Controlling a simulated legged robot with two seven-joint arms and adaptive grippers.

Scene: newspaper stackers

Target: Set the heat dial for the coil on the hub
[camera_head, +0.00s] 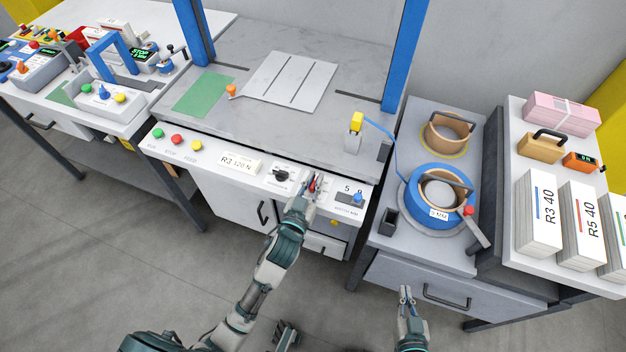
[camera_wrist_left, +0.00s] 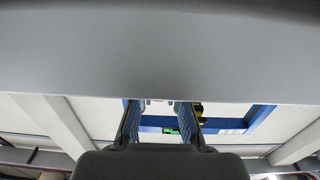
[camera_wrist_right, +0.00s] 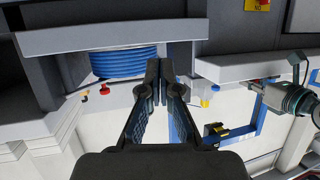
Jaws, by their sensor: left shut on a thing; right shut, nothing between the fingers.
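The blue coil (camera_head: 414,207) sits around the hub (camera_head: 438,192) on the right-hand stand, with a white label on its front. A black dial (camera_head: 282,175) is on the white front panel of the middle table. My left gripper (camera_head: 316,180) is at that panel, right of the black dial, shut on a small control with red and blue showing; its fingers hide most of it. Fingers also show in the left wrist view (camera_wrist_left: 161,115). My right gripper (camera_head: 405,292) is shut and empty before the right-hand stand; the right wrist view (camera_wrist_right: 158,80) shows its fingertips together.
The panel has several coloured buttons (camera_head: 177,139), an "R3 120 N" card (camera_head: 239,163), a small display (camera_head: 350,190) and a blue knob (camera_head: 358,198). A yellow-topped post (camera_head: 356,122) stands above. White stacks (camera_head: 540,215) stand at right. A red-knobbed lever (camera_head: 478,230) is beside the coil.

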